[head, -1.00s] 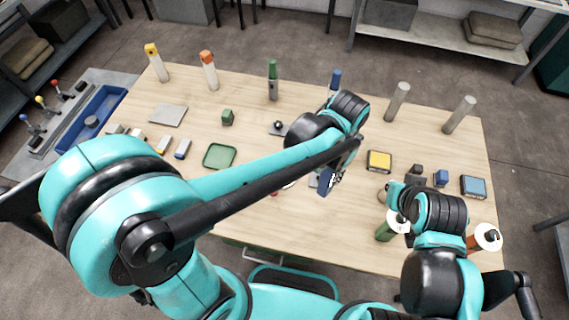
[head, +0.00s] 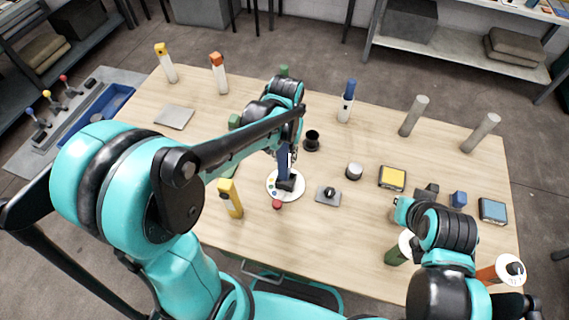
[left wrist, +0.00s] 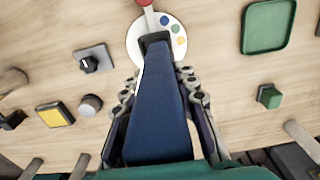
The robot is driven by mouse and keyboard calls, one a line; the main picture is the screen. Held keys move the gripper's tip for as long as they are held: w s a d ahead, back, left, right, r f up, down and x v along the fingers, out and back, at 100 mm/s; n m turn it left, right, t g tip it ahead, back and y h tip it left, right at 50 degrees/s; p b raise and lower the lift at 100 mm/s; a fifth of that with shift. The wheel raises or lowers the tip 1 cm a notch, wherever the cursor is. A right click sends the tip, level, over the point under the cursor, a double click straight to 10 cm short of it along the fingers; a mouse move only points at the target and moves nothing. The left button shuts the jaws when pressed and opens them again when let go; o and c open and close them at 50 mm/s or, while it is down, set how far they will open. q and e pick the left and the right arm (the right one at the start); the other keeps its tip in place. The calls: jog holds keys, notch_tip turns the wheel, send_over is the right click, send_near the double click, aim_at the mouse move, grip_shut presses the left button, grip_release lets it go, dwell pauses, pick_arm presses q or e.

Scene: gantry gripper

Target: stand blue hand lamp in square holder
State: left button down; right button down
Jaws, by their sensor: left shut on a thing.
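My left gripper (head: 285,150) is shut on the blue hand lamp (head: 283,162), a dark blue tapered body with a dark end pointing down. The lamp is roughly upright over a white disc (head: 272,188) with coloured dots; I cannot tell whether it touches. In the left wrist view the lamp (left wrist: 158,110) lies between the two fingers (left wrist: 160,105), its dark end overlapping the disc (left wrist: 141,48). I cannot pick out the square holder with certainty. My right gripper (head: 401,211) is at the right, largely hidden by its own wrist.
A yellow upright piece (head: 230,198) and a red knob (head: 277,204) stand close to the disc. A black round cup (head: 312,140) and a grey plate with a black knob (head: 328,195) are to its right. A blue-topped white cylinder (head: 347,100) stands behind.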

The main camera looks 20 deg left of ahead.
aim_at(284, 163)
pick_arm(q)
jog(key=shift+f+b, duration=0.7)
jog(key=shift+f, duration=1.3)
jog(key=shift+f, duration=0.15)
jog(key=c, duration=1.2)
grip_release()
